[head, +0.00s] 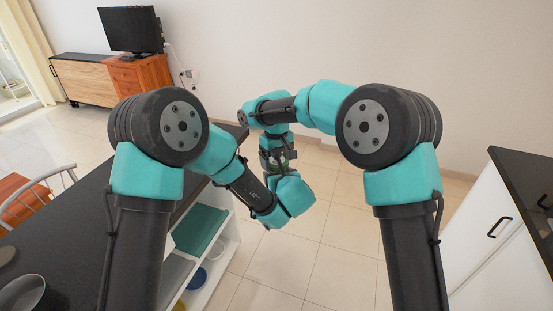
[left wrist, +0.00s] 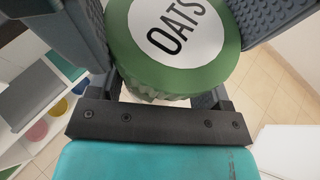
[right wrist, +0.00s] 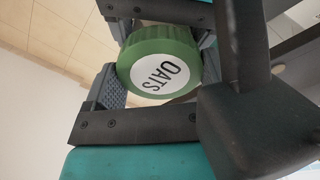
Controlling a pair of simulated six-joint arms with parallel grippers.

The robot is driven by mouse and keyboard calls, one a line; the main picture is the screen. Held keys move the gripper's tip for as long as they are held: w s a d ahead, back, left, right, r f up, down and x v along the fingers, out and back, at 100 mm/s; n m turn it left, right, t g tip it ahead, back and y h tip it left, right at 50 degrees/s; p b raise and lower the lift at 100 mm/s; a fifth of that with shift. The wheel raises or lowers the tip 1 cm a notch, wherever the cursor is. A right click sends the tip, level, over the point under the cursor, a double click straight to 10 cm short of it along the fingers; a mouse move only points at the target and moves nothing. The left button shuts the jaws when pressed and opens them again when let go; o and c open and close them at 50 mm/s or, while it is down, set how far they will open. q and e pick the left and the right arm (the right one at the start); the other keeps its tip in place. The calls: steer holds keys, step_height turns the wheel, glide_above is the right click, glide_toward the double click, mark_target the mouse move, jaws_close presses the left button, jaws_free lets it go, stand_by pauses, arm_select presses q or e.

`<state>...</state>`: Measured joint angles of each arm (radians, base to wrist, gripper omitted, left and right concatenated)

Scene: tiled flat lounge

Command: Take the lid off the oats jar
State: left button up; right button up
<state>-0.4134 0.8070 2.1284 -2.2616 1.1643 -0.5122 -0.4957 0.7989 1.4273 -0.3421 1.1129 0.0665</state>
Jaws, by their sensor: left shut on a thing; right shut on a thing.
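The green lid (left wrist: 170,50) with a white round OATS label fills the top of the left wrist view. The lid also shows in the right wrist view (right wrist: 160,65), between the fingers of my right gripper (right wrist: 158,75), which is shut on it. A strip of the pale jar body (left wrist: 158,97) shows just under the lid's rim; the rest is hidden. My left gripper (left wrist: 162,95) is shut on the jar behind the lid. In the head view my right gripper (head: 279,156) is above my left one, and the jar is mostly hidden. I cannot tell whether lid and jar are apart.
A dark counter (head: 60,215) with open white shelves (head: 222,262) below is on the left. A white cabinet with a dark top (head: 525,175) is on the right. A chair (head: 30,198) stands at far left. The tiled floor (head: 335,225) between is clear.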

steer(key=o, duration=0.9)
steer(key=shift+r, duration=2.3)
steer(key=shift+r+m, duration=1)
steer(key=shift+r, duration=0.7)
steer(key=shift+f, duration=0.15)
